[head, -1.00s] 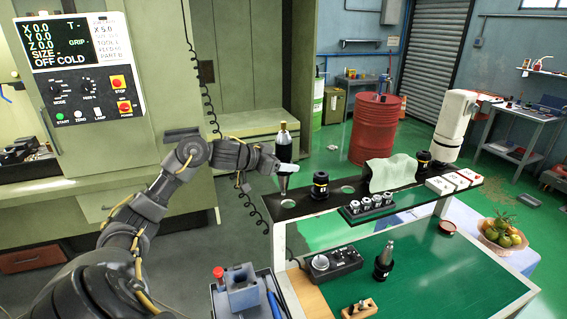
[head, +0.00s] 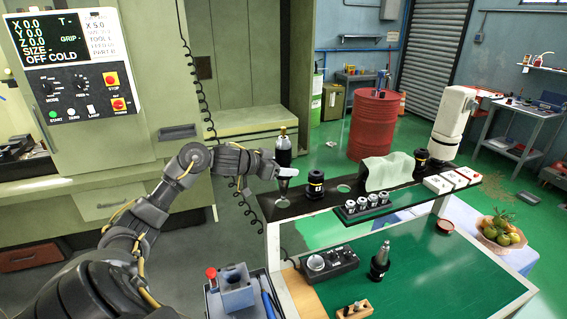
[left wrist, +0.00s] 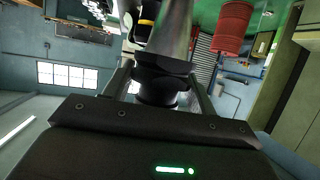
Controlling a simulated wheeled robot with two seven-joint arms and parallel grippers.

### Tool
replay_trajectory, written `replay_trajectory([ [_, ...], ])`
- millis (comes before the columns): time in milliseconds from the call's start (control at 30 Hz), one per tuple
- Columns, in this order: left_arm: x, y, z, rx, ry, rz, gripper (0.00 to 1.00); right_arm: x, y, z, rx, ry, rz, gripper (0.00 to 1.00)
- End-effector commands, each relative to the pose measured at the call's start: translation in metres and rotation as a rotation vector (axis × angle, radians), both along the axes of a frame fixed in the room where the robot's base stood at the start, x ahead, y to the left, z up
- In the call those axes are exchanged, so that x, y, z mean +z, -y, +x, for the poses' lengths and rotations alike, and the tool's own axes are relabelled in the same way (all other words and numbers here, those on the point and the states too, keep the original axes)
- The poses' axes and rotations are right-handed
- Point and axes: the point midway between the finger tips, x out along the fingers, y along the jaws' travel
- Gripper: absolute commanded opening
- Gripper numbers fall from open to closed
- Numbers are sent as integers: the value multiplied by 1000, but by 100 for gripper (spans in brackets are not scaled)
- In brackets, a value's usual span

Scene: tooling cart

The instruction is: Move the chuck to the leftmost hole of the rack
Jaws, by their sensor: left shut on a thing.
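The rack (head: 268,207) is a long black shelf on a pale frame. The chuck's lower tip is over the rack's left end, at the leftmost hole; I cannot tell whether it has entered. A black holder with a yellow band (head: 316,186) stands just right of it. My right gripper is not in view.
An empty hole (head: 344,188) lies right of the banded holder. A pale cloth (head: 388,172), another dark holder (head: 421,160) and white boxes (head: 437,184) are further right. A collet strip (head: 364,208) runs along the front. Below is a green worktop (head: 430,270).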

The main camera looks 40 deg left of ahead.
Motion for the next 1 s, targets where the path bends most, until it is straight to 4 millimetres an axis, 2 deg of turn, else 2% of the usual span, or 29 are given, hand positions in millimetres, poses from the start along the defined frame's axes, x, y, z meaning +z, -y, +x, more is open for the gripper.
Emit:
replay_trajectory([
  [667,-38,-1,1,2,9,-3,16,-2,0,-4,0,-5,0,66],
  [1000,-58,-1,1,1,10,-1,16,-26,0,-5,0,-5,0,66],
])
